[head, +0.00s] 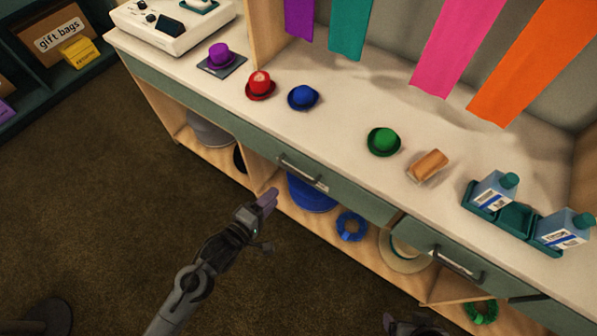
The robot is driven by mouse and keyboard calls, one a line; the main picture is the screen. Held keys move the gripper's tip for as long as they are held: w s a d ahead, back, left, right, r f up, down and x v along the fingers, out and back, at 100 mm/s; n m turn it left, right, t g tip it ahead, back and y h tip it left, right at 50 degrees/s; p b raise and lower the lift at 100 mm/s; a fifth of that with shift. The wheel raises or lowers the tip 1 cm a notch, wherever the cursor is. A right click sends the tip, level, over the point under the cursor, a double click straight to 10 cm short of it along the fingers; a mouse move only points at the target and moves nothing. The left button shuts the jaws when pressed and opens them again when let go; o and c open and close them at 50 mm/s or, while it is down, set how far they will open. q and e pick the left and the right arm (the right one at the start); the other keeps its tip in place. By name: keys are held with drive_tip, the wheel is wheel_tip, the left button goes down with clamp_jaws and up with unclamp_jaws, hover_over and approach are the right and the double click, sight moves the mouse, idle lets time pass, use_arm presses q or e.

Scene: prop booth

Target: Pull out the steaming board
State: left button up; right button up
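The counter front has a green panel with a metal bar handle (301,173) at the middle and a second handle (455,262) at the lower right. Each has a small pale label beside it, too small to read, so I cannot tell which front is the steaming board. Both fronts look flush with the counter. My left gripper (268,201) is in front of the counter, below and left of the middle handle and apart from it. My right gripper (412,326) shows only partly at the bottom edge.
On the countertop (345,112) are purple, red, blue and green small hats, a tan block (428,166) and a teal caddy (514,220) with bottles. Open shelves below hold hats and rings. Ribbons hang behind.

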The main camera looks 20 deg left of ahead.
use_arm(q)
drive_tip(key=b+x, duration=0.3)
drive_tip(key=x, duration=0.7)
drive_tip(key=shift+w+b, duration=0.4)
drive_tip(key=shift+w, duration=0.05)
drive_tip(key=shift+r, duration=0.1)
drive_tip(key=shift+c, duration=0.3)
clamp_jaws()
